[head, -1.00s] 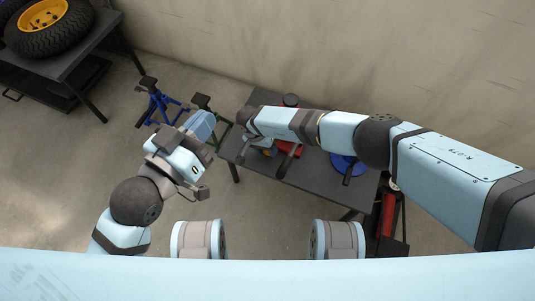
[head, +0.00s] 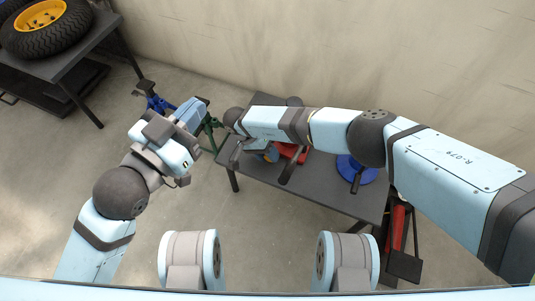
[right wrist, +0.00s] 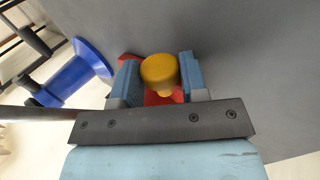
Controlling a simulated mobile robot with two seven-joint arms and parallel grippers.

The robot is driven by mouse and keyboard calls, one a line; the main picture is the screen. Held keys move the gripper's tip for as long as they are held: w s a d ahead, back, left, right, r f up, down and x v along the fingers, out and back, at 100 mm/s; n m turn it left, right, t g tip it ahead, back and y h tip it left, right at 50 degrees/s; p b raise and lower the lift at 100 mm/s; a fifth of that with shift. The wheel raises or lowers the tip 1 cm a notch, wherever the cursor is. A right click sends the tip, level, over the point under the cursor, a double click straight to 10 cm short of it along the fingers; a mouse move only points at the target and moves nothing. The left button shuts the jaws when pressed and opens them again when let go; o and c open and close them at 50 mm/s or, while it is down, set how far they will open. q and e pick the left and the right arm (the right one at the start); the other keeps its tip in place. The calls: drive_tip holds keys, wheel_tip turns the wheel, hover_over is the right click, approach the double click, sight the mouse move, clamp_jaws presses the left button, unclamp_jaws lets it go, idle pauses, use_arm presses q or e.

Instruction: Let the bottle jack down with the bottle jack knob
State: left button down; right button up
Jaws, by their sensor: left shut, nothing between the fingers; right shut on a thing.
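The yellow bottle jack knob (right wrist: 158,72) sits between the two blue fingers of my right gripper (right wrist: 160,90) in the right wrist view. The gripper is shut on it. Part of the red bottle jack (right wrist: 165,98) shows below the knob; my gripper hides much of it. In the head view the red jack (head: 291,152) is on the dark table, partly behind my right arm, with a bit of orange beside it. My left gripper (head: 196,106) is shut and empty, left of the table and well apart from the jack.
The dark table (head: 320,196) also bears a blue round piece (head: 352,165) with a dark post. Blue (head: 157,102) and green (head: 211,124) stands are on the floor behind my left gripper. A tyre (head: 45,28) lies on another table. A red item (head: 397,228) stands at the right.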

drive_tip(key=o, duration=0.9)
drive_tip(key=shift+a+r, duration=0.2)
drive_tip(key=shift+r, duration=0.15)
use_arm(q)
drive_tip(key=shift+s+d+f+n+g+p, duration=0.15)
drive_tip(key=shift+s+d+n+g+p, duration=0.25)
drive_tip(key=shift+n+p, duration=0.45)
use_arm(e)
drive_tip(key=v, duration=1.3)
use_arm(q)
drive_tip(key=shift+a, duration=0.1)
use_arm(e)
drive_tip(key=shift+w, duration=0.1)
